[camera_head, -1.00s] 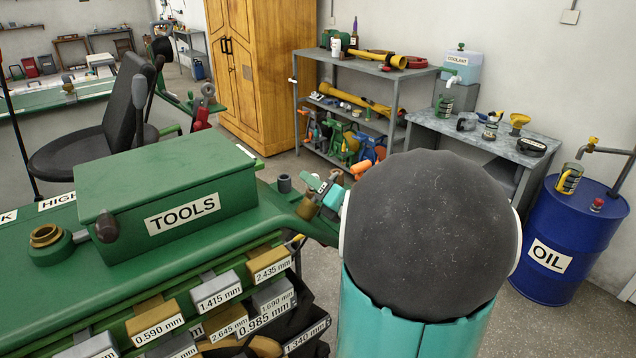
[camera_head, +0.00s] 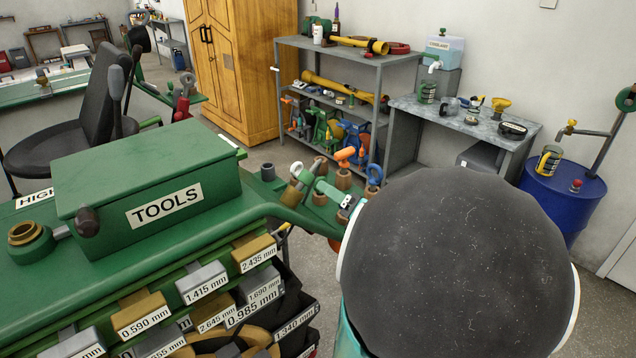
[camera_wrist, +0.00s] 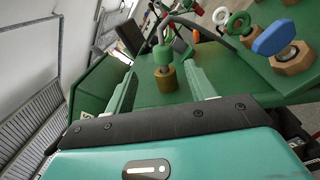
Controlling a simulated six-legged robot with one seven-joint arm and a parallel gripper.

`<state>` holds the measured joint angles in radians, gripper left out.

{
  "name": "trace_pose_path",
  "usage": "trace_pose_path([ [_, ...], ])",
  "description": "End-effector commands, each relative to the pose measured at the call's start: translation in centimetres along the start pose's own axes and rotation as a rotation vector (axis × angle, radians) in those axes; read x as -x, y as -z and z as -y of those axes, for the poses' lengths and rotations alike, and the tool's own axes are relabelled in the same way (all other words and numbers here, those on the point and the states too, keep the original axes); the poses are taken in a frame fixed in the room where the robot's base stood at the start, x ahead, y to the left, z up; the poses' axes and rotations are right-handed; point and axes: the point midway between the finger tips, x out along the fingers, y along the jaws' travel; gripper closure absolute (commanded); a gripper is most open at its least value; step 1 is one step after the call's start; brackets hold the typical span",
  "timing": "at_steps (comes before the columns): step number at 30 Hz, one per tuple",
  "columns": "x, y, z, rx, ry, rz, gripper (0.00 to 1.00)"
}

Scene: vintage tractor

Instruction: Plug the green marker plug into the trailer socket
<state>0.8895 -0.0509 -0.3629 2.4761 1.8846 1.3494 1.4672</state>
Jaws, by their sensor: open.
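In the wrist view my gripper (camera_wrist: 160,68) is open, its two pale green fingers apart. A green ring-topped plug (camera_wrist: 162,54) stands between the fingers, over a brass hexagonal base (camera_wrist: 165,79); I see no clear contact. A blue-handled plug (camera_wrist: 274,38) on a similar base is to the right, outside the fingers. In the head view my gripper (camera_head: 328,190) is partly hidden by my dark round arm joint, among several plugs on the green deck. I cannot tell which fitting is the trailer socket.
An orange-handled plug (camera_head: 344,156) and the blue-handled plug (camera_head: 374,175) stand close to my gripper in the head view. The green TOOLS box (camera_head: 150,190) is to the left, with labelled drawers below. A shelf and a blue oil drum (camera_head: 565,205) stand behind.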

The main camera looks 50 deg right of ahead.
Motion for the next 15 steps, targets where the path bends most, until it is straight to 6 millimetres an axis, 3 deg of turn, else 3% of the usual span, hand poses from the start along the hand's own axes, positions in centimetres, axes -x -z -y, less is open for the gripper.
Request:
trace_pose_path([
  [6, 2.3, 0.0, 0.0, -0.001, 0.0, 0.0, 0.45],
  [15, 2.5, 0.0, 0.0, 0.0, -0.001, -0.001, 0.45],
])
